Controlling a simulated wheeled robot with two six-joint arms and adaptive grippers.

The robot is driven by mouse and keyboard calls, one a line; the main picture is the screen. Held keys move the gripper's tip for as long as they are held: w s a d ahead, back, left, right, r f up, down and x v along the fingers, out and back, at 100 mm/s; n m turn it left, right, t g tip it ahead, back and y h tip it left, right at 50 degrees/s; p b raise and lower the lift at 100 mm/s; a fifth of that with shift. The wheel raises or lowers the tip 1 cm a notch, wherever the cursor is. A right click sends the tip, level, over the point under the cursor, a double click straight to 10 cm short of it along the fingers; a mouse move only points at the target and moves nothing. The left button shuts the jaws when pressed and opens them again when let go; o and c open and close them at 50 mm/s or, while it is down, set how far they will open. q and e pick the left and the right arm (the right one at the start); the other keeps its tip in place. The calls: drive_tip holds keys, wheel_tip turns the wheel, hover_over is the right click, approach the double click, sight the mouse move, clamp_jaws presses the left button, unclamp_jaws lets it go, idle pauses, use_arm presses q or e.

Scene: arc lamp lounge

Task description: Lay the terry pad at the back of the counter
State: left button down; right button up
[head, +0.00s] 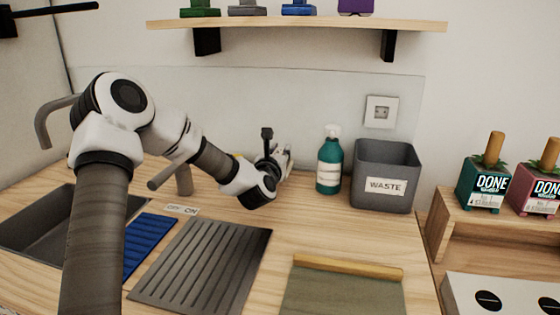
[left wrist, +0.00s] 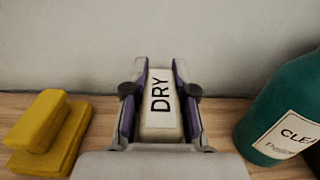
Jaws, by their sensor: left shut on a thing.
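My left gripper (head: 272,158) is at the back of the wooden counter (head: 335,225), near the wall. In the left wrist view the left gripper (left wrist: 160,95) is shut on a pale pad with a white label reading "DRY" (left wrist: 160,124), which I take for the terry pad. The pad is between the two fingers, with its long side pointing away toward the wall. Whether it touches the counter is hidden by the gripper. In the head view the gripper mostly hides the pad. My right gripper is not in view.
A yellow sponge-like block (left wrist: 45,130) lies left of the gripper. A teal bottle (head: 329,165) stands to its right, beside a grey waste bin (head: 385,175). A ribbed grey mat (head: 205,265), blue mat (head: 150,245) and sink (head: 40,225) are in front and left. A shelf (head: 300,23) hangs above.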

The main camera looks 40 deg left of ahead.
use_arm(q)
drive_tip(key=shift+w+a+f, duration=0.2)
drive_tip(key=shift+f, duration=1.6)
drive_tip(key=shift+f+b, duration=0.15)
drive_tip(key=shift+b, duration=0.25)
drive_tip(key=c, duration=0.9)
unclamp_jaws()
drive_tip(key=shift+c, duration=0.2)
drive_tip(key=shift+s+d+r+p, duration=0.15)
drive_tip(key=shift+r+p, duration=0.1)
drive_tip(key=shift+p, duration=0.15)
drive_tip(key=v, duration=1.1)
drive_tip(key=shift+s+d+f, duration=0.1)
drive_tip(key=shift+s+d, duration=0.05)
drive_tip(key=shift+s, duration=0.2)
